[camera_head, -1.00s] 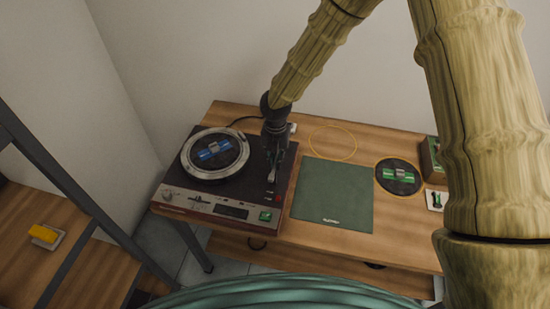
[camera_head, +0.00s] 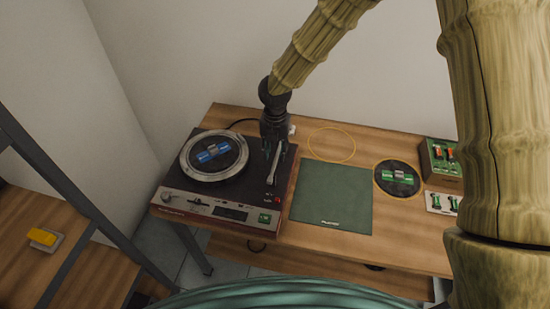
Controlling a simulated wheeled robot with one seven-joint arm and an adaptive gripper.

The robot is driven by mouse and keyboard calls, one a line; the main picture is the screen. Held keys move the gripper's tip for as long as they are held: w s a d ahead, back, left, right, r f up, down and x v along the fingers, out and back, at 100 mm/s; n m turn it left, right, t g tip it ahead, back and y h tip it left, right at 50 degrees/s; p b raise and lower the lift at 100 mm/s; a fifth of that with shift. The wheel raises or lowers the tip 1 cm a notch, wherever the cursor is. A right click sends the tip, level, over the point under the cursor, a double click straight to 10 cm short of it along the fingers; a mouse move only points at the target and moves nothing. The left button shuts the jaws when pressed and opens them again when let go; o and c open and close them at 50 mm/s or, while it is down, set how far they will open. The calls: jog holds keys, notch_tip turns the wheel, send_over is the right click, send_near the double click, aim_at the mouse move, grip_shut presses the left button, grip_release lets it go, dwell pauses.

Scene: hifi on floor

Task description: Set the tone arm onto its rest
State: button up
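The turntable (camera_head: 237,195) stands at the left end of the wooden table. A record with a blue label (camera_head: 213,154) lies on its platter. The pale tone arm (camera_head: 272,168) runs front to back along the right side of the deck, clear of the record. My gripper (camera_head: 275,152) points down over the rear part of the tone arm. Its dark fingers are close around or just above the arm; whether they touch it is too small to tell. The tone arm's rest is hidden or too small to make out.
Right of the turntable lie a green mat (camera_head: 331,198), a yellow ring outline (camera_head: 331,144) and a black disc with a green label (camera_head: 397,177). A green box (camera_head: 440,163) and a small white tray (camera_head: 440,202) stand at the right. A wall is close behind.

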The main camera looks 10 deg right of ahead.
notch_tip(320, 180, up, 7)
dwell(0.3)
dwell(0.5)
